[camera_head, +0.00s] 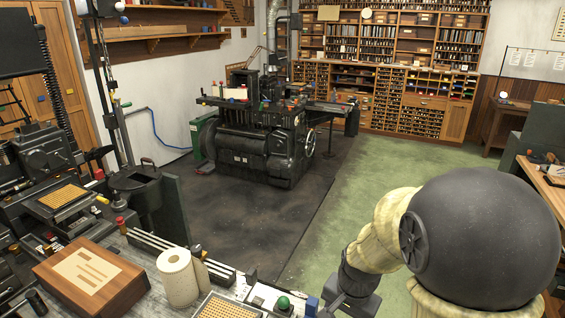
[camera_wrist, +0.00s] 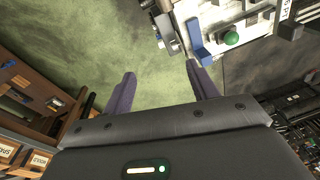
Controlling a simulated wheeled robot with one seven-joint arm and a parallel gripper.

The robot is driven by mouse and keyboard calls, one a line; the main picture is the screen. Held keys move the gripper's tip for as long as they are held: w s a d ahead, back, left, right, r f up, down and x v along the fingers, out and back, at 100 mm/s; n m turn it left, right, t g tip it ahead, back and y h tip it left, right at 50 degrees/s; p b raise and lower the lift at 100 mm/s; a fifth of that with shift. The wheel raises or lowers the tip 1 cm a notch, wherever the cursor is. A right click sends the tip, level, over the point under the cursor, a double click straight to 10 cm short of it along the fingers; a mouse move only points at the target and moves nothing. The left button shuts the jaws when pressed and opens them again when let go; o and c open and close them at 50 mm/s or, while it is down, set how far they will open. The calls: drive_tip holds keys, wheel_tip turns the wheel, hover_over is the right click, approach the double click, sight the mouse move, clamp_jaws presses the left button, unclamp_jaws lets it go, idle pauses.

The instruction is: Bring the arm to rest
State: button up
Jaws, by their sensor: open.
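My arm comes in from the right in the head view, with a large dark round joint and cream links. It bends down toward the front edge of the bench, and its dark wrist end sits just right of the bench. In the wrist view my gripper (camera_wrist: 161,86) is open, its two purple-grey fingers wide apart. Nothing is between them but green floor (camera_wrist: 105,50) farther off. The right finger appears close to a blue block (camera_wrist: 194,33) at the bench's edge; I cannot tell whether they touch.
A green knob (camera_head: 283,302) sits on the bench's front edge. A paper roll (camera_head: 177,277) and a wooden box (camera_head: 90,275) stand to its left. A black machine (camera_head: 255,140) stands behind. The green floor (camera_head: 365,180) in the middle is clear. A wooden bench (camera_head: 548,185) is at right.

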drive_tip(key=s+d+r+n+t, duration=0.1)
drive_tip(key=s+n, duration=0.5)
drive_tip(key=n, duration=0.1)
drive_tip(key=shift+d, duration=0.3)
drive_tip(key=shift+s+r, duration=0.1)
idle(0.6)
